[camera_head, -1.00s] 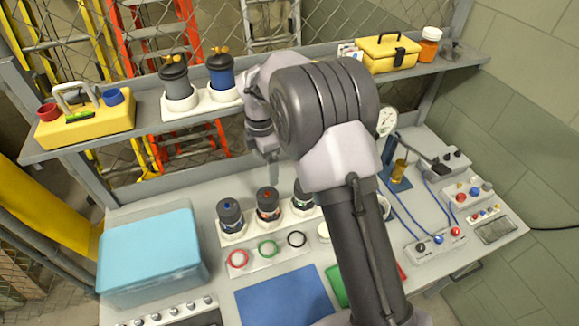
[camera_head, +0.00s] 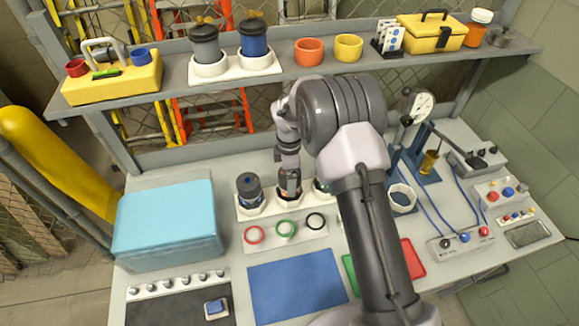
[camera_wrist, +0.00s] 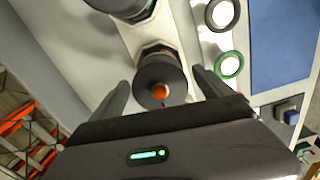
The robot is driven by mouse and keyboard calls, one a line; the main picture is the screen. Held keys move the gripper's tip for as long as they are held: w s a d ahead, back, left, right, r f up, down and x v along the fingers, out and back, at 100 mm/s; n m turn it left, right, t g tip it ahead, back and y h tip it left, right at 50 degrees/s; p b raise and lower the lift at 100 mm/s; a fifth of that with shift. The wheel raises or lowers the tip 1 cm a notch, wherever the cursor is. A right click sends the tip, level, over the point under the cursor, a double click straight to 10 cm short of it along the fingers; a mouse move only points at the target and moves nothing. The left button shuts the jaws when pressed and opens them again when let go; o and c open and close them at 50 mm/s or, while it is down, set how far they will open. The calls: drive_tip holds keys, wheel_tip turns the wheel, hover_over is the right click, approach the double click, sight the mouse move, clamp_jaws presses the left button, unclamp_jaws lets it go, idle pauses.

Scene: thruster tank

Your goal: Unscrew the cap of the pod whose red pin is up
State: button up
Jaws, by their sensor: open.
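Three dark-capped pods stand in a row in a white holder (camera_head: 252,211) on the bench. The left pod (camera_head: 249,188) is clear of my arm; the right pod (camera_head: 319,186) is mostly hidden behind it. The middle pod (camera_head: 286,196) is under my gripper (camera_head: 289,188). In the wrist view its round dark cap (camera_wrist: 150,70) shows an orange-red pin (camera_wrist: 160,91) at its centre. My gripper (camera_wrist: 161,82) is open, with one finger on each side of this cap. I cannot tell whether the fingers touch it. A neighbouring pod (camera_wrist: 122,6) shows at the top edge.
Red (camera_head: 254,234), green (camera_head: 286,228) and black (camera_head: 315,221) rings lie in front of the pods. A light-blue box (camera_head: 166,225) stands to the left. A blue mat (camera_head: 297,285) is clear in front. The shelf (camera_head: 290,78) spans the back.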

drive_tip(key=shift+f, duration=0.1)
drive_tip(key=c, duration=1.4)
drive_tip(key=o, duration=0.5)
drive_tip(key=c, duration=0.4)
drive_tip(key=shift+c, duration=0.2)
drive_tip(key=n+p, duration=0.2)
drive_tip(key=n, duration=0.1)
drive_tip(key=shift+n, duration=0.4)
drive_tip(key=n+p, duration=0.1)
drive_tip(key=n, duration=0.4)
drive_tip(key=shift+r+p, duration=2)
drive_tip(key=shift+r, duration=0.75)
